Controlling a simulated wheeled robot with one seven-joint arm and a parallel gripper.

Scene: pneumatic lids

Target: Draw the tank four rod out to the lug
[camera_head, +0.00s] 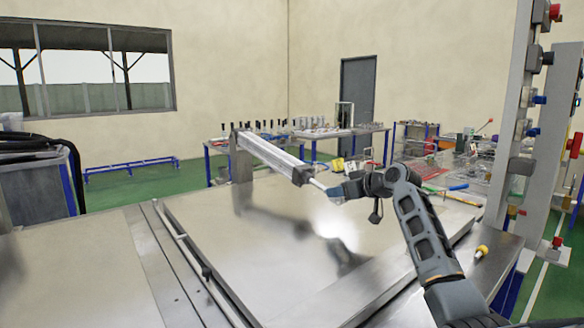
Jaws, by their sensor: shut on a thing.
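A silver pneumatic cylinder (270,156) hangs from a grey post at the back of a steel tank lid (290,245) and slopes down to the right. Its thin bright rod (318,184) sticks out of the lower right end. My gripper (335,191) is shut at the rod's outer end, above the lid; the jaws hide the tip of the rod. I cannot make out the lug in this view.
A post with coloured buttons and valves (520,130) stands at the right. A yellow-tipped fitting (481,251) sits on the steel ledge right of the lid. Benches with parts (300,133) stand behind. A dark bin with hoses (35,185) is at the left.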

